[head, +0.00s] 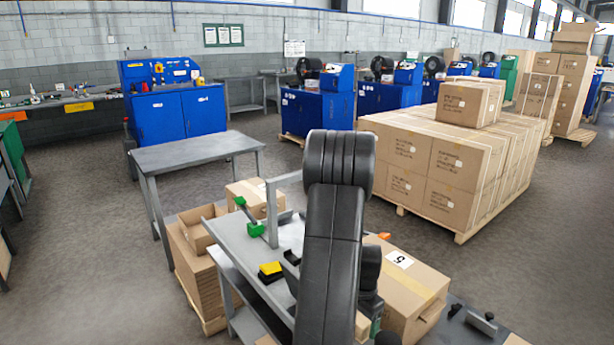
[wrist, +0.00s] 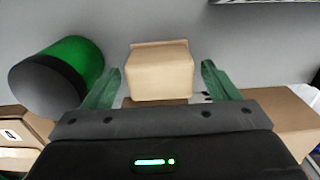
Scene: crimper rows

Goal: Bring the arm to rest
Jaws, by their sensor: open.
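My arm (head: 332,230) rises in the middle of the head view, bent at a thick black joint, in front of a grey workbench. My gripper (wrist: 161,72) shows in the wrist view with its two green fingers apart. A small tan carton (wrist: 160,74) appears between the fingers, with gaps on both sides; I cannot tell how far beyond them it is. In the head view the arm hides the gripper's fingers.
A grey workbench (head: 232,243) with a green-handled tool (head: 254,228) and a yellow-black item (head: 270,271) stands close by. A carton marked 5 (head: 399,261) is right of my arm. A green-and-black cylinder (wrist: 62,72) lies left of the fingers. Palletised cartons (head: 430,170) stand behind.

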